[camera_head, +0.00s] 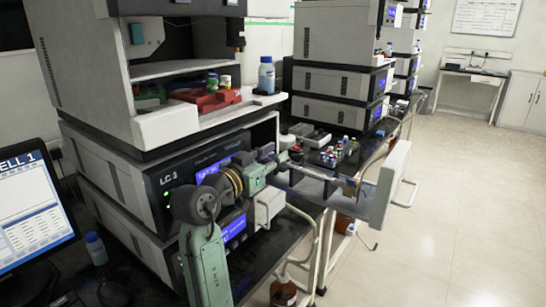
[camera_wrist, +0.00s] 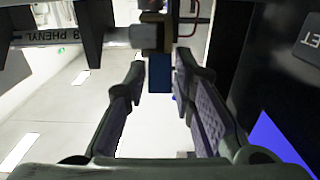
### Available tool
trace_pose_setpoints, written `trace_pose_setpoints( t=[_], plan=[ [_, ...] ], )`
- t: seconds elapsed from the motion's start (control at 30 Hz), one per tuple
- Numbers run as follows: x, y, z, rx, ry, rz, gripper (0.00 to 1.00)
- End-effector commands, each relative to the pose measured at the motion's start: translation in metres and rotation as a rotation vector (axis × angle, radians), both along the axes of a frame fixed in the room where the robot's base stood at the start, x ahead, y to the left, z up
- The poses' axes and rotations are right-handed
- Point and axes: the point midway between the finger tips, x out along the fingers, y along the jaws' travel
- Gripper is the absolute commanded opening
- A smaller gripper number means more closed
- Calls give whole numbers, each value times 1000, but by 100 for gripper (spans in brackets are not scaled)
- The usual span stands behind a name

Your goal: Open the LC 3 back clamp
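The LC 3 unit (camera_head: 158,200) is the grey and black instrument on the left bench, with its white-fronted drawer (camera_head: 390,190) pulled out to the right. My gripper (camera_head: 283,163) reaches in at the drawer's near end. In the wrist view, my gripper (camera_wrist: 160,72) is open, its two fingers apart. A blue block (camera_wrist: 160,75) shows between the fingertips, below a brown fitting (camera_wrist: 153,32); I cannot tell whether the fingers touch it. A pale column (camera_wrist: 60,38) marked PHENYL runs left from the fitting, past dark holders (camera_wrist: 97,30). I cannot tell which part is the back clamp.
Small coloured-cap vials (camera_head: 332,156) stand on the bench behind the drawer. A dark panel with a blue screen (camera_wrist: 272,145) is close on the right in the wrist view. A monitor (camera_head: 35,200) stands at left. The floor at right is clear.

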Motion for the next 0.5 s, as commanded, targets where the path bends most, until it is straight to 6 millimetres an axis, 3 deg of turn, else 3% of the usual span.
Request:
trace_pose_setpoints(
  t=[0.3,0.5],
  plan=[
    [0,0,0,0,0,0,0],
    [0,0,0,0,0,0,0]
  ],
)
